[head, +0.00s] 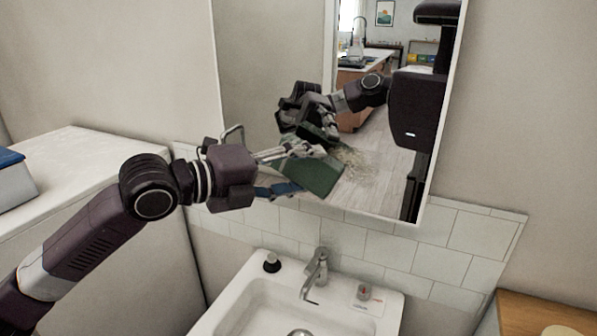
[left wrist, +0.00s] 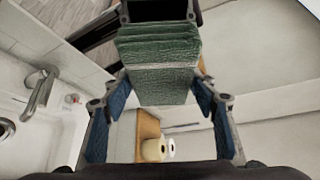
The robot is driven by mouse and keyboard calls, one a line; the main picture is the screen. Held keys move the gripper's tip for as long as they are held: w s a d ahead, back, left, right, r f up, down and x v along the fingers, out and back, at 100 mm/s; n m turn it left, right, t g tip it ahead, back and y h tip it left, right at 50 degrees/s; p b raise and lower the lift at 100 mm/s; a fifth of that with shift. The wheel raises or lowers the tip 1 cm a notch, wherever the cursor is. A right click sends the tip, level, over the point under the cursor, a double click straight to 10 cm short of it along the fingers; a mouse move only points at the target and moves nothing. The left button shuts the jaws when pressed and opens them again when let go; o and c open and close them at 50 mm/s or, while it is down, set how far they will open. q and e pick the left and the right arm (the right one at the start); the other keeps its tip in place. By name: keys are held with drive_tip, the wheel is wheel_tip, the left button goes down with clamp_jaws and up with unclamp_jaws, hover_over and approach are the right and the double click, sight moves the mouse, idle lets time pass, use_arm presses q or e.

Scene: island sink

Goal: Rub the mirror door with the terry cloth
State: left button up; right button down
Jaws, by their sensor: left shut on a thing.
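The mirror door (head: 250,60) hangs on the wall above the sink, and a pale speckled smudge (head: 358,168) shows on its lower part. My left gripper (head: 290,165) is shut on the green terry cloth (head: 315,177) at the lower middle of the mirror, left of the smudge. In the left wrist view the cloth (left wrist: 160,86) spans between the blue finger pads, with its reflection meeting it above. The cloth is at or very close to the glass; contact is not certain. My right gripper is not in view.
A white sink (head: 255,300) with a metal faucet (head: 317,270) lies below. A dark-topped dispenser (head: 272,262) and a small red-topped item (head: 363,292) stand on its rim. A white counter (head: 80,170) is at left, and a wooden surface (head: 540,315) at right.

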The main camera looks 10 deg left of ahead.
sight(339, 175)
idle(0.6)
use_arm(q)
drive_tip(key=shift+w+d+p, duration=0.2)
drive_tip(key=shift+w+p, duration=0.4)
drive_tip(key=shift+w, duration=0.4)
drive_tip(key=shift+d+r, duration=0.1)
drive_tip(key=shift+s+d+p, duration=0.25)
drive_tip(key=shift+d+p, duration=0.15)
drive_tip(key=shift+d, duration=0.3)
drive_tip(key=shift+s+d+p, duration=0.25)
drive_tip(key=shift+d+p, duration=0.15)
drive_tip(key=shift+d, duration=0.8)
drive_tip(key=shift+s+d, duration=0.1)
drive_tip(key=shift+d, duration=0.4)
drive_tip(key=shift+s+d+p, duration=0.1)
drive_tip(key=shift+d+p, duration=0.4)
drive_tip(key=shift+d, duration=0.35)
drive_tip(key=shift+s+d, duration=0.1)
drive_tip(key=shift+d, duration=0.6)
